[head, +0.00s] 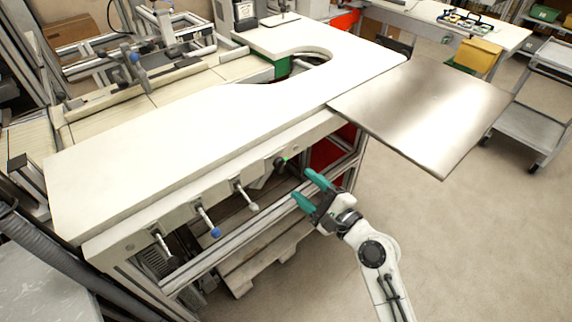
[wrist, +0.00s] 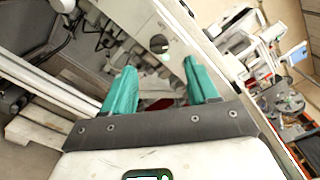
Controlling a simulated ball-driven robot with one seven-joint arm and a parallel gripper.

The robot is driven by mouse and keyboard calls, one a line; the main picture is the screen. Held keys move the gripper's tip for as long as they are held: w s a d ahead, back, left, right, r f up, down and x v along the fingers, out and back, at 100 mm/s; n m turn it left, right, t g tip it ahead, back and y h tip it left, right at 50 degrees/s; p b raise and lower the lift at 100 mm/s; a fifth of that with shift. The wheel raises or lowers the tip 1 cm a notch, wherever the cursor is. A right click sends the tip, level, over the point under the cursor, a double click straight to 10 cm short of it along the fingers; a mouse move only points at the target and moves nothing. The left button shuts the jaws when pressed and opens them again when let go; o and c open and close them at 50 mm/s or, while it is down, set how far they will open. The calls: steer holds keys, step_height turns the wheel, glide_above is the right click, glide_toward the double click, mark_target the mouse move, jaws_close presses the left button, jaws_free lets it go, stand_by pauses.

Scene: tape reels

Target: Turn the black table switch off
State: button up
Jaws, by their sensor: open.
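The black table switch (head: 280,163) is a dark round knob on the front panel under the white table's edge. A small green light shows beside it. In the wrist view the dark round knob (wrist: 158,44) lies beyond the gap between my fingertips. My gripper (head: 309,190) has teal fingers and is open, with nothing between them. It is in front of the panel, a little right of and below the switch, apart from it. In the wrist view both fingers of my gripper (wrist: 160,75) point toward the panel.
The white table (head: 200,130) overhangs the panel. Several levers stick out left of the switch, one with a blue end (head: 215,232). A metal plate (head: 425,110) extends at the right. A frame rail (head: 245,230) and a pallet (head: 270,258) lie below.

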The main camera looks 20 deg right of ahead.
mark_target(283, 167)
steer(key=x, duration=0.8)
steer(key=shift+a+p, duration=0.1)
steer(key=shift+p, duration=0.25)
steer(key=shift+c, duration=0.3)
steer(key=shift+f, duration=0.1)
steer(key=c, duration=1)
